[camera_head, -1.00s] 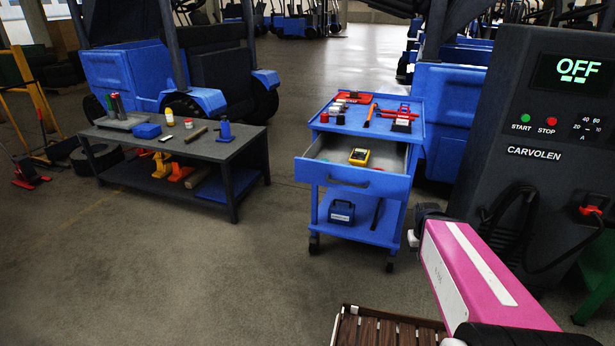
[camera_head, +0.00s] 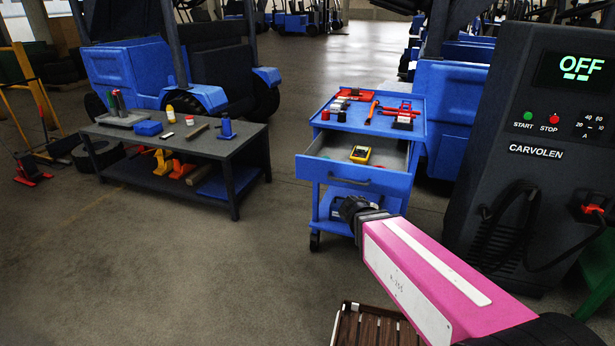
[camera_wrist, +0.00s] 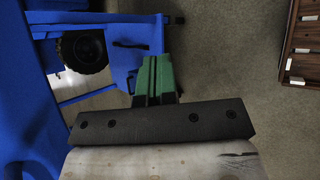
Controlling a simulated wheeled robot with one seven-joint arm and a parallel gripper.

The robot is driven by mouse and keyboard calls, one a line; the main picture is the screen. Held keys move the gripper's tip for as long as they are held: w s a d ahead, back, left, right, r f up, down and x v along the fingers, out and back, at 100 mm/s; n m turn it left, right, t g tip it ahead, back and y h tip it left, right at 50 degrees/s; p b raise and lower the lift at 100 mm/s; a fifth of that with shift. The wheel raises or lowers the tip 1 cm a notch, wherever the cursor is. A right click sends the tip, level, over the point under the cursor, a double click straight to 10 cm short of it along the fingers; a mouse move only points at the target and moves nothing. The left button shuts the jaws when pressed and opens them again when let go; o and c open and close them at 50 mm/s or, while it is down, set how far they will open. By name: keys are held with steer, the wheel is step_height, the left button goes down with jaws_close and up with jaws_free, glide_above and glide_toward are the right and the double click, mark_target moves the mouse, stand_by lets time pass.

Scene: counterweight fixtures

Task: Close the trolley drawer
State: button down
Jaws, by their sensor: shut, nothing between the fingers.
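The blue trolley (camera_head: 417,118) stands right of centre in the head view. Its drawer (camera_head: 392,184) is pulled out toward me, with a dark handle (camera_head: 348,182) on its front. A yellow meter (camera_head: 360,154) lies inside the drawer. My gripper (camera_head: 350,206) is below and in front of the drawer front in the head view, and appears apart from it. It hides part of the lower shelf. In the wrist view its green fingers (camera_wrist: 153,77) are together and hold nothing. Blue metalwork with a dark handle (camera_wrist: 130,43) shows beyond the fingertips; I cannot tell which part it is.
A dark workbench (camera_head: 222,150) stands left, with open floor between. A dark charger cabinet (camera_head: 535,185) stands right. Blue forklifts (camera_head: 205,75) are behind.

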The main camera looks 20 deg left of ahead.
mark_target(329, 149)
steer(key=s+a+r+n+t+y, duration=0.2)
steer(key=a+r+n+t, duration=0.3)
steer(key=a, duration=0.5)
steer(key=s+a+r+n+t+y, duration=0.2)
steer(key=s+a+n, duration=0.1)
steer(key=a+n, duration=0.5)
steer(key=s+a+r+n+t+y, duration=0.2)
steer(key=a+r+n+t, duration=0.3)
steer(key=a, duration=0.6)
steer(key=shift+n+g, duration=0.3)
steer(key=shift+g, duration=0.1)
steer(key=w, duration=0.4)
steer(key=w+d, duration=0.1)
steer(key=w, duration=0.4)
steer(key=w+f, duration=0.1)
steer(key=w, duration=0.4)
steer(key=shift+d, duration=0.25)
steer(key=w, duration=0.9)
steer(key=w+d, duration=0.1)
steer(key=w, duration=0.8)
steer(key=w+d, duration=0.1)
steer(key=w, duration=0.9)
steer(key=shift+w+d+r, duration=0.1)
steer(key=shift+w, duration=0.65)
steer(key=shift+w+h, duration=0.15)
steer(key=shift+h, duration=0.25)
